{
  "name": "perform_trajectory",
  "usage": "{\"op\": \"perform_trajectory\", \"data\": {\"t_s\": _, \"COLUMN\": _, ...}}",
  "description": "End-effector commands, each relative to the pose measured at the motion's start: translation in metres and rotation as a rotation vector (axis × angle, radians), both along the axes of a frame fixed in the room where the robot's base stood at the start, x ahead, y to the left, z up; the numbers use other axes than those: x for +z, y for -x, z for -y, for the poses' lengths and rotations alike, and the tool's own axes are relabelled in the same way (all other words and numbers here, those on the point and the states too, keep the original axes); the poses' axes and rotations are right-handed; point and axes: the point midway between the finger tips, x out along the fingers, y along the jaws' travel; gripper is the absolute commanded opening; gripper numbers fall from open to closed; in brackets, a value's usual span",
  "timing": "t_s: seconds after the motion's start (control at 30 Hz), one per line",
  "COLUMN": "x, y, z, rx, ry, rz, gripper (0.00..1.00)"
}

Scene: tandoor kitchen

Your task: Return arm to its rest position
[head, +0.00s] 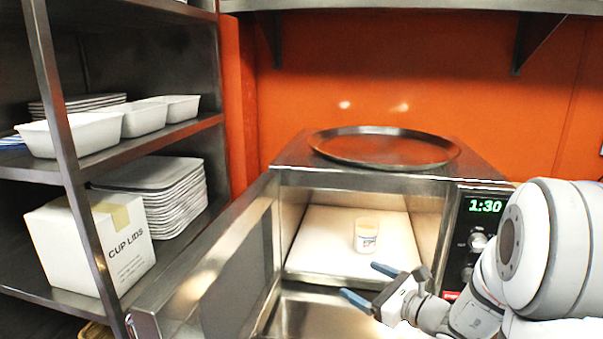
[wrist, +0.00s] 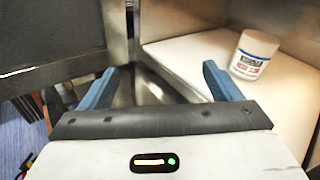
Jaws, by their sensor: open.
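My gripper (head: 368,284) is open and empty, in front of the open microwave (head: 456,170) at its lower right. Its two blue fingers stand apart in the wrist view (wrist: 160,84), with nothing between them. A small white cup with a label (head: 366,235) stands upright on the pale microwave floor (head: 320,240), beyond the fingers and apart from them. In the wrist view the cup (wrist: 254,54) is to the right of the right finger.
The microwave door (head: 215,270) hangs open on the left. A round tray (head: 385,146) lies on top of the microwave. A shelf rack (head: 95,160) at left holds white containers, stacked trays and a cup lids box (head: 95,243). A wall shelf (head: 420,6) runs above.

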Motion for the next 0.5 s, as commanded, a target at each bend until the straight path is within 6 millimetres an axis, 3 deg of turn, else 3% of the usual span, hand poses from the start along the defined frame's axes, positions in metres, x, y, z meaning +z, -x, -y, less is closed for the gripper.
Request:
{"op": "perform_trajectory", "data": {"t_s": 0.27, "x": 0.008, "y": 0.058, "z": -0.061, "rx": 0.341, "ry": 0.294, "rz": 0.052, "gripper": 0.85}}
{"op": "perform_trajectory", "data": {"t_s": 0.4, "x": 0.005, "y": 0.108, "z": -0.086, "rx": 0.602, "ry": 0.553, "rz": 0.118, "gripper": 0.85}}
{"op": "perform_trajectory", "data": {"t_s": 0.5, "x": 0.0, "y": 0.142, "z": -0.09, "rx": 0.785, "ry": 0.756, "rz": 0.177, "gripper": 0.85}}
